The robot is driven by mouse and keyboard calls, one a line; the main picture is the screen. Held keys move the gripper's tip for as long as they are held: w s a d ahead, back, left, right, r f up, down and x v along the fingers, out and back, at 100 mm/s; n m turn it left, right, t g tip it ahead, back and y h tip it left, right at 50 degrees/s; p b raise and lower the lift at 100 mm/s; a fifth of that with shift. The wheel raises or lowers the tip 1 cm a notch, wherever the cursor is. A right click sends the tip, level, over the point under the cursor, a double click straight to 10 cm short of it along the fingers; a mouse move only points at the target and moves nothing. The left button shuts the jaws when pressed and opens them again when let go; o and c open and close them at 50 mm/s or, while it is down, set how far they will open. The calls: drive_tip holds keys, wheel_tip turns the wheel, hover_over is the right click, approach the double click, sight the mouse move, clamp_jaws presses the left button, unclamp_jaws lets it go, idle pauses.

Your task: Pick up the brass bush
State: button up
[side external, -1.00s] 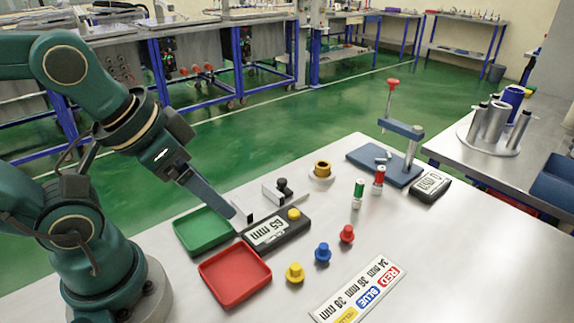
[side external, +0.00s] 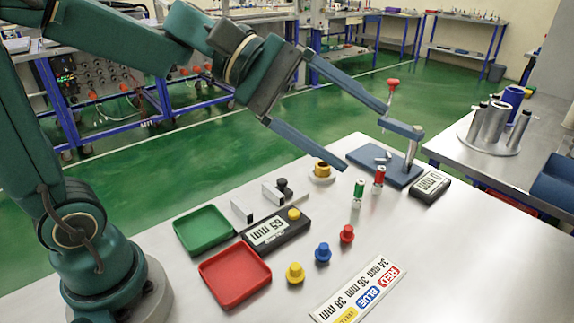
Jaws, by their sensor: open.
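The brass bush (side external: 322,168) is a short golden ring sitting on a pale round base (side external: 321,178) near the back edge of the bench. My gripper (side external: 367,140) is open, with its two long blue-grey fingers spread wide and slanting down to the right. The upper finger ends near the press arm. Nothing is between the fingers that I can make out, and neither finger visibly touches the bush.
A blue press (side external: 390,170) with a red knob stands right of the bush. A green-topped (side external: 358,193) and a red-topped cylinder (side external: 378,179) stand in front of it. A gauge reading 65 mm (side external: 272,232), coloured lids (side external: 323,252), green (side external: 203,231) and red trays (side external: 235,276) lie nearer.

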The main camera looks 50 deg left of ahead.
drive_tip(key=w+a+n+t, duration=0.35)
drive_tip(key=w+n, duration=0.25)
drive_tip(key=w, duration=0.2)
drive_tip(key=n+t+y, duration=0.4)
drive_tip(key=n, duration=0.7)
hover_over(327, 165)
drive_tip(key=s+d, duration=0.4)
wheel_tip(327, 165, down, 12)
drive_tip(key=a+f+n, duration=0.1)
drive_tip(key=f, duration=0.1)
drive_tip(key=a+f+n+y, duration=0.1)
drive_tip(key=a+f, duration=0.1)
drive_tip(key=a+f+n+y, duration=0.1)
drive_tip(key=f, duration=0.1)
drive_tip(key=shift+s+a+f, duration=0.2)
drive_tip(key=shift+a, duration=0.05)
drive_tip(key=shift+n+g+y, duration=0.4)
drive_tip(key=shift+n+g, duration=0.1)
drive_tip(key=shift+g, duration=0.05)
drive_tip(key=f, duration=0.3)
drive_tip(key=s+a+f, duration=0.1)
drive_tip(key=shift+s+f, duration=0.1)
drive_tip(key=shift+f, duration=0.2)
drive_tip(key=shift+x, duration=2.45)
drive_tip(key=shift+a, duration=0.1)
drive_tip(key=shift+r, duration=0.1)
clamp_jaws()
